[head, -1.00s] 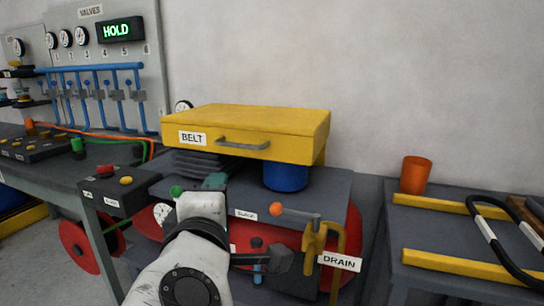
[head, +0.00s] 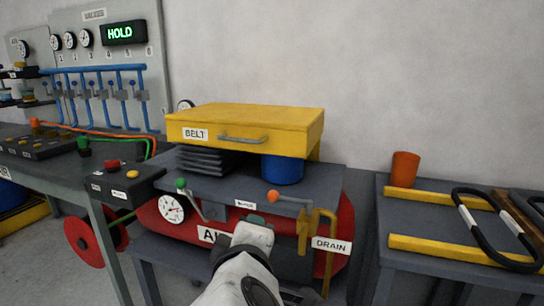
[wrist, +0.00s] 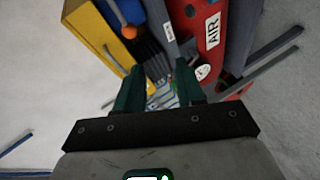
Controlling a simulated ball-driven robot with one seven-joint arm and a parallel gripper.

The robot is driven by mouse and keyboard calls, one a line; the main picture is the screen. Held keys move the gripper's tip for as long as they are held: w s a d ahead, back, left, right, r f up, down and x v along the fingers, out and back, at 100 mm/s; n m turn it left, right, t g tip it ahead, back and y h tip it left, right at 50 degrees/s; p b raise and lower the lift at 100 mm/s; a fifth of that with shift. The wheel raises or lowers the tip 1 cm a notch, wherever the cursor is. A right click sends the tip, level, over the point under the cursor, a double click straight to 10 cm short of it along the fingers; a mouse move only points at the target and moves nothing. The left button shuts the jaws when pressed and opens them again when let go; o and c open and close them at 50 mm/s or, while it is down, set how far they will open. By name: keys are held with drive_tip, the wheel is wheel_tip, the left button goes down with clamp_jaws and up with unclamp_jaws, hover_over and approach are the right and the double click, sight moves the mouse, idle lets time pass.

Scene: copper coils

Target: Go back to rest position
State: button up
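My gripper (head: 256,220) is at the bottom middle of the head view, in front of the red air tank (head: 155,222). My white arm reaches up to it from the bottom edge. In the wrist view my gripper (wrist: 160,88) has its two dark green fingers apart, with nothing seen held between them. The tank with its AIR label (wrist: 212,30) lies beyond the fingers there. In the head view the arm and gripper hide part of the tank and its label.
Above the tank are a green-knobbed lever (head: 181,184), an orange-knobbed lever (head: 273,196) and the yellow BELT drawer (head: 290,130). The yellow DRAIN pipe (head: 303,232) is close right of my gripper. A button box (head: 125,185) is left; an orange cup (head: 404,170) stands right.

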drive_tip(key=s+d+f+m+g, duration=0.35)
drive_tip(key=d+f, duration=0.25)
drive_tip(key=f, duration=0.3)
drive_tip(key=s+d+f+m+g, duration=0.2)
drive_tip(key=s+d+f, duration=0.25)
drive_tip(key=f, duration=0.35)
drive_tip(key=s+d+f+m+g, duration=0.3)
drive_tip(key=d+f, duration=0.4)
drive_tip(key=f, duration=0.2)
drive_tip(key=s+d+f+m+g, duration=0.25)
drive_tip(key=s+d+f, duration=0.4)
drive_tip(key=s, duration=0.45)
drive_tip(key=s+d+f+m+g, duration=0.2)
drive_tip(key=s+d+f+m, duration=0.35)
drive_tip(key=s, duration=0.55)
wheel_tip(320, 180, up, 19)
drive_tip(key=d+n+p, duration=0.1)
drive_tip(key=p, duration=1.9)
drive_tip(key=shift+s+d+r, duration=0.1)
